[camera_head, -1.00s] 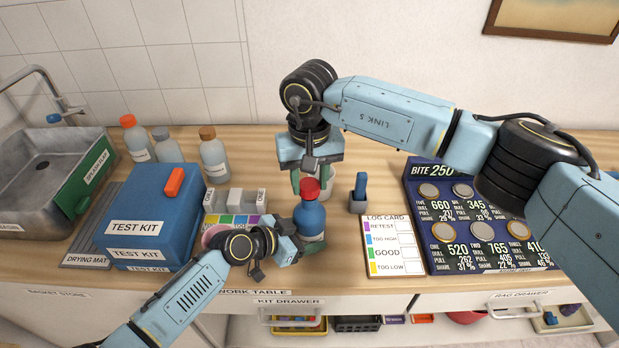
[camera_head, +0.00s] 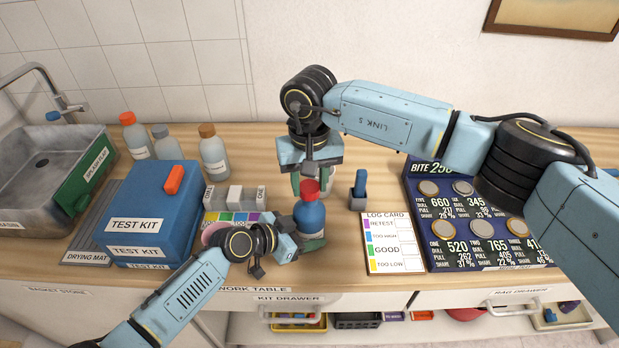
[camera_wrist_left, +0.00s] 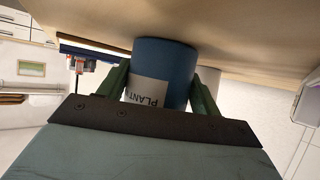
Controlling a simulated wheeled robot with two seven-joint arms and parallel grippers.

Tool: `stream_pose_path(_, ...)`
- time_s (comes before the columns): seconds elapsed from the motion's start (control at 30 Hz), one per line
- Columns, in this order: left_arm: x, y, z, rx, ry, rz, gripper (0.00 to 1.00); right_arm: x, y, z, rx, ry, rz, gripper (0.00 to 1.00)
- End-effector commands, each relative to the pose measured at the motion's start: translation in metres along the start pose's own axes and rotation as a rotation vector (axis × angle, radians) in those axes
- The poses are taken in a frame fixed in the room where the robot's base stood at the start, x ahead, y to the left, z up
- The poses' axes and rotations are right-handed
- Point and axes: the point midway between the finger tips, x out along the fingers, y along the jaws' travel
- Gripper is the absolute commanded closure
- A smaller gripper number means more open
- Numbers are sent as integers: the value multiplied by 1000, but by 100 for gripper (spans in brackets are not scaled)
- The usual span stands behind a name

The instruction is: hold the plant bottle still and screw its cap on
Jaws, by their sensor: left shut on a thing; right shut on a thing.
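The plant bottle (camera_head: 311,218) is blue and stands upright near the front of the work table. Its red cap (camera_head: 310,186) sits at the bottle's top; I cannot tell how far it is threaded. My left gripper (camera_head: 308,242) is shut on the bottle's lower body from the left. In the left wrist view the blue bottle (camera_wrist_left: 165,66) with its "PLANT" label is between the green fingers. My right gripper (camera_head: 310,180) points down from above and is shut on the cap; its fingertips are partly hidden.
A pale container stands behind the bottle, partly hidden. The blue test kit box (camera_head: 150,215) and a color chart (camera_head: 232,218) are at the left. A small holder (camera_head: 358,198), the log card (camera_head: 393,243) and a coin board (camera_head: 480,230) are at the right. The table's front edge is close.

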Motion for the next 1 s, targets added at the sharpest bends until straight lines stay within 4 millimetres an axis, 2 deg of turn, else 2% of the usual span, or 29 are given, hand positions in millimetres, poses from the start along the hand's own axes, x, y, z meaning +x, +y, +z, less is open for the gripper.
stream_pose_path(0.57,0,1,1,0,-2,1,63,13,0,0,-1,0,0,88)
stream_pose_path(0.6,0,1,1,-1,-2,1,63,13,0,0,-1,0,0,57)
stream_pose_path(0.7,0,1,1,-1,-2,1,63,13,0,0,0,0,0,44)
stream_pose_path(0.77,0,1,1,-1,-2,1,63,12,0,0,0,0,0,36)
stream_pose_path(1.0,0,0,1,0,-2,1,63,12,0,0,-10,1,1,36)
